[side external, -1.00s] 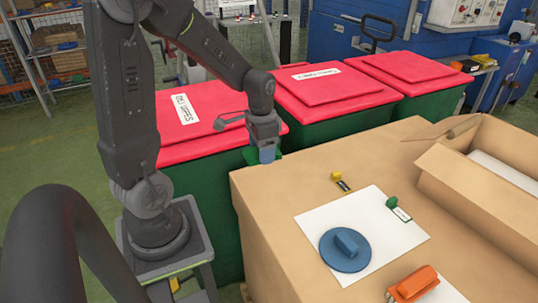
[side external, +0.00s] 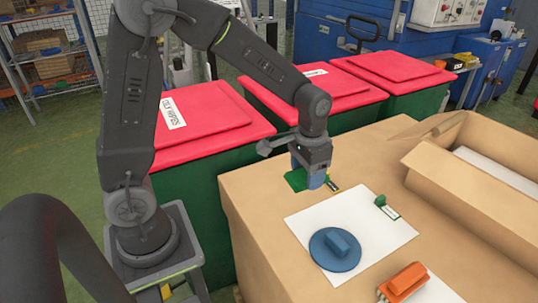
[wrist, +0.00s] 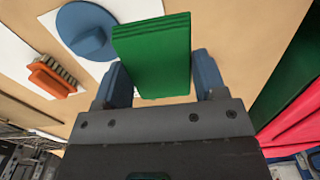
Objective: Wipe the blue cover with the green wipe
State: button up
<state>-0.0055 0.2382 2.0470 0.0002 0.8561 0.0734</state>
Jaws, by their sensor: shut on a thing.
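My gripper (side external: 309,180) is shut on the green wipe (wrist: 154,55), a thick folded pad with layered edges held between the blue fingers. The wipe also shows in the side view (side external: 296,180), partly hidden by a finger. The blue cover (side external: 325,258) is a round disc with a raised block handle, lying on a white sheet (side external: 374,247) on the tan worktop. My gripper is over the worktop, beyond the sheet's far left corner and apart from the cover. In the wrist view the cover (wrist: 88,32) is at the upper left, partly hidden by the wipe.
An open cardboard box (side external: 465,185) is at the right. Red-lidded green bins (side external: 205,120) stand behind the worktop.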

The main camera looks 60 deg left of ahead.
send_over(338, 239)
jog(key=shift+f, duration=3.35)
jog(key=shift+f, duration=0.55)
